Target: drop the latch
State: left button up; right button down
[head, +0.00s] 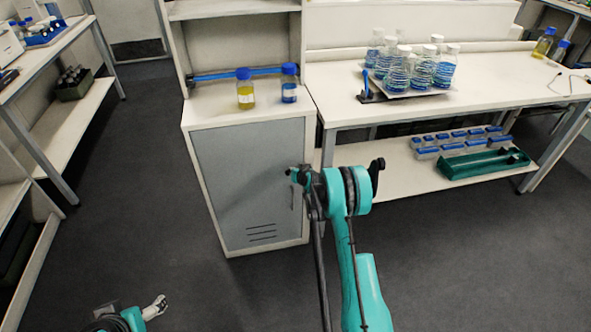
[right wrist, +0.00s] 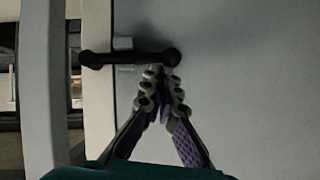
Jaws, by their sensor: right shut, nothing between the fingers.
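The latch (right wrist: 105,59) is a dark bar with rounded ends. It lies about level across the edge of the grey cabinet door (right wrist: 250,70) in the right wrist view, with small pale blocks above and below it. My right gripper (right wrist: 161,82) is shut and empty. Its fingertips show just below the bar's right end; whether they touch it I cannot tell. In the head view the right gripper (head: 298,176) is at the upper right of the cabinet door (head: 235,170), and my arm hides part of that area. My left gripper (head: 155,307) is small at the bottom left, far from the cabinet.
A yellow bottle (head: 246,95) and a blue bottle (head: 289,92) stand on the cabinet top. A bench (head: 480,90) on the right holds several flasks (head: 398,78). Its lower shelf (head: 400,185) holds blue-lidded boxes and a green tray. The floor (head: 120,200) left of the cabinet is clear.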

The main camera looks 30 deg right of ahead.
jog(key=shift+a+f, duration=0.1)
jog(key=shift+f, duration=0.25)
dwell(0.5)
jog(key=s+a+r+p, duration=0.2)
jog(key=s+r+p, duration=0.3)
jog(key=s+r, duration=0.3)
jog(key=shift+s+r, duration=0.4)
jog(key=shift+r, duration=0.35)
jog(key=shift+a, duration=0.1)
